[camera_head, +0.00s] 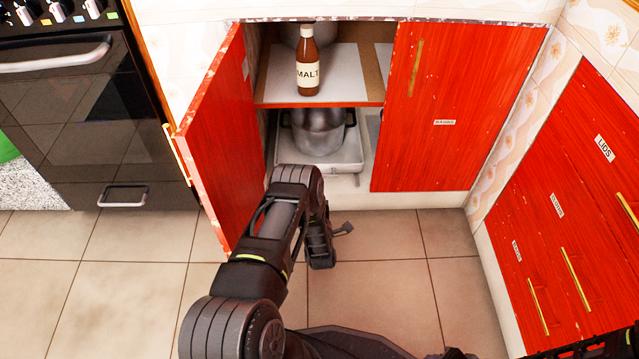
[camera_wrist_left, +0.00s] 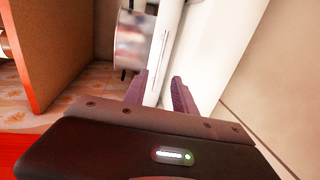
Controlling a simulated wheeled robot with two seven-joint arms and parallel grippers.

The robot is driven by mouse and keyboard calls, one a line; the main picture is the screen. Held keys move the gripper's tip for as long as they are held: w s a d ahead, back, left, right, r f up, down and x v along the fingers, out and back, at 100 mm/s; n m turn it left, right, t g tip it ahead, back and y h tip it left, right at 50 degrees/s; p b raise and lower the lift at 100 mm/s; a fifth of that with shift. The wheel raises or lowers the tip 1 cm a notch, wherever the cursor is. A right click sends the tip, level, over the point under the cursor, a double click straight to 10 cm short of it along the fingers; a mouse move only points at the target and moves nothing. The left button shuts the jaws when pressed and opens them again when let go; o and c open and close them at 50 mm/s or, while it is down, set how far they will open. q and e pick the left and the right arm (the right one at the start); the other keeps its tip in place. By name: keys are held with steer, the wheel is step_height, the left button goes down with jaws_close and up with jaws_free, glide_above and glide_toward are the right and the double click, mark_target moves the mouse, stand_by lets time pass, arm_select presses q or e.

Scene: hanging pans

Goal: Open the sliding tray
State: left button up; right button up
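The sliding tray (camera_head: 349,160) is white and sits low in the open cabinet, with metal pots (camera_head: 318,130) on it. My left gripper (camera_head: 343,229) is low in front of the cabinet, below the tray in the head picture. In the left wrist view its two fingers (camera_wrist_left: 161,84) are apart, with a white panel (camera_wrist_left: 168,45) showing between and beyond them. This may be the tray's front or the cabinet's base; I cannot tell which, nor whether the fingers touch it. My right gripper is not clearly seen.
The left red door (camera_head: 215,130) stands open beside my left arm. The right door (camera_head: 455,105) is shut. A malt bottle (camera_head: 308,65) stands on the upper shelf (camera_head: 345,75). Red drawers (camera_head: 560,210) line the right, an oven (camera_head: 80,110) the left. The tiled floor is clear.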

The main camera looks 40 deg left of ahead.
arm_select(q)
steer(key=b+x, duration=0.6)
steer(key=x, duration=0.1)
steer(key=shift+d+f, duration=0.1)
steer(key=shift+f, duration=0.05)
steer(key=shift+w+a, duration=0.3)
steer(key=shift+w, duration=0.05)
jaws_close()
stand_by(1.2)
